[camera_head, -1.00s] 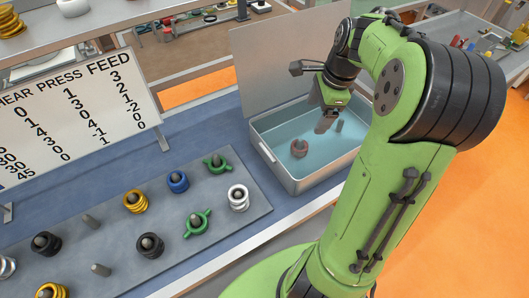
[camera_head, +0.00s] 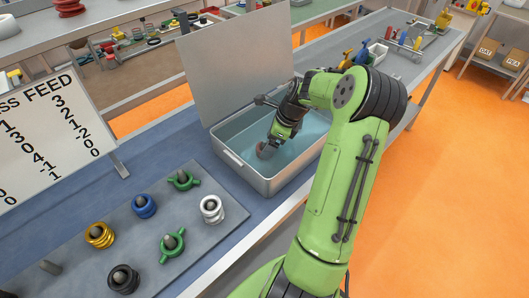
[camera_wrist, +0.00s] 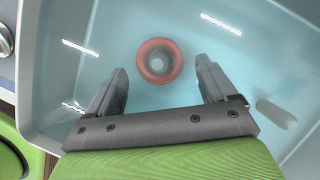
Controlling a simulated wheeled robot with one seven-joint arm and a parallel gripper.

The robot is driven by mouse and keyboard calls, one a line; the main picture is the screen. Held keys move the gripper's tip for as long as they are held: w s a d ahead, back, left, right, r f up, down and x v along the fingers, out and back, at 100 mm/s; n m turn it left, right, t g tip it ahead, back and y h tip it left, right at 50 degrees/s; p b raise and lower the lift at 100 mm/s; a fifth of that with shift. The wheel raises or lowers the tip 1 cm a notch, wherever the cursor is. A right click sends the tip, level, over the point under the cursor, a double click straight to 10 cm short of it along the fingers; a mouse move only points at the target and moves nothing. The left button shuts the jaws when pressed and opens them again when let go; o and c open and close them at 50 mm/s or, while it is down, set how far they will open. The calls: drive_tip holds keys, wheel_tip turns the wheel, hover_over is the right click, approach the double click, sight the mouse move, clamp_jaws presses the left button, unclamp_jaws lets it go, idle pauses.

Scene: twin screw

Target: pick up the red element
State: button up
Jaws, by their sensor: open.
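The red element, a dull red ring-shaped piece with a hollow centre (camera_wrist: 159,60), lies in the metal bin. In the wrist view it sits just ahead of and between the two fingertips of my gripper (camera_wrist: 161,76). The fingers are apart with nothing held between them, and I see no contact with the red piece.
The bin (camera_head: 277,186) has raised walls and an upright lid behind it (camera_head: 240,70). A grey peg (camera_wrist: 276,113) lies in it, right of my gripper. A grey board (camera_head: 215,236) with several coloured pieces on pegs lies left of the bin. A number sign (camera_head: 50,140) stands behind it.

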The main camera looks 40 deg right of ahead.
drive_tip(key=shift+x, duration=1.25)
drive_tip(key=shift+r, duration=0.2)
drive_tip(key=c, duration=1.4)
